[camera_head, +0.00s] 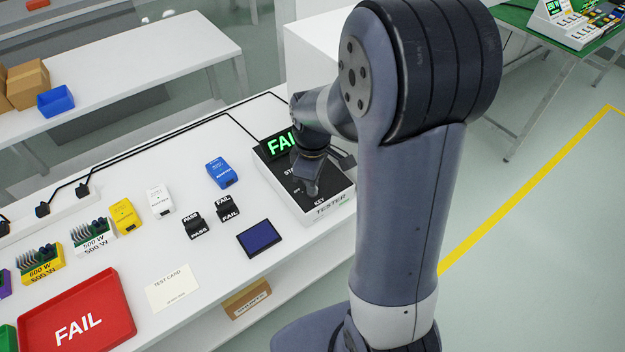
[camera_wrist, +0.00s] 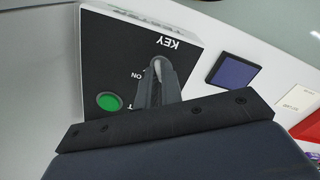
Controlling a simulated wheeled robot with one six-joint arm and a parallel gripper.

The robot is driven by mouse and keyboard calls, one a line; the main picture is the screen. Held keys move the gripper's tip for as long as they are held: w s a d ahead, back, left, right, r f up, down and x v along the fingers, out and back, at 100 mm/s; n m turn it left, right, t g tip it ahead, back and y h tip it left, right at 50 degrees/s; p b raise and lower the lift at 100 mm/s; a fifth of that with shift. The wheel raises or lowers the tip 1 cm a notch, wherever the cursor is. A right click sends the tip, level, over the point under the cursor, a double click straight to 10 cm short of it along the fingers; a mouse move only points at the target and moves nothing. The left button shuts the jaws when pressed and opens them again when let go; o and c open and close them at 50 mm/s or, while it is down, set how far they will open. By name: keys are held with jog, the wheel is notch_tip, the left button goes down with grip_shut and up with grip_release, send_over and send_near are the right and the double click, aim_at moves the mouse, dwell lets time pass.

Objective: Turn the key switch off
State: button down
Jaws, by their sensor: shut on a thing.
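The tester (camera_head: 328,207) is a white box with a black top at the right end of the white bench. Its screen (camera_head: 277,144) reads FAIL in green. In the wrist view the tester's black top (camera_wrist: 118,62) shows the upside-down word KEY, the word ON and a green button (camera_wrist: 109,101). My gripper (camera_wrist: 157,80) is over the key label, shut on the key switch (camera_wrist: 156,64). Only a small light part of the key shows between the fingers, so its turned position cannot be told. In the head view my arm hides much of the tester's top.
A dark blue pad (camera_head: 261,238), black PASS and FAIL stamps (camera_head: 227,210), and blue (camera_head: 221,172), white (camera_head: 160,201) and yellow (camera_head: 124,216) boxes stand left of the tester. A red FAIL tray (camera_head: 78,309) and test card (camera_head: 172,288) lie nearer the front.

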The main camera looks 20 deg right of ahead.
jog(key=shift+n, duration=0.6)
jog(key=c, duration=1.6)
grip_release()
jog(key=shift+o, duration=0.2)
notch_tip(320, 180, up, 11)
jog(key=shift+f, duration=0.15)
notch_tip(320, 180, down, 11)
jog(key=shift+r, duration=0.1)
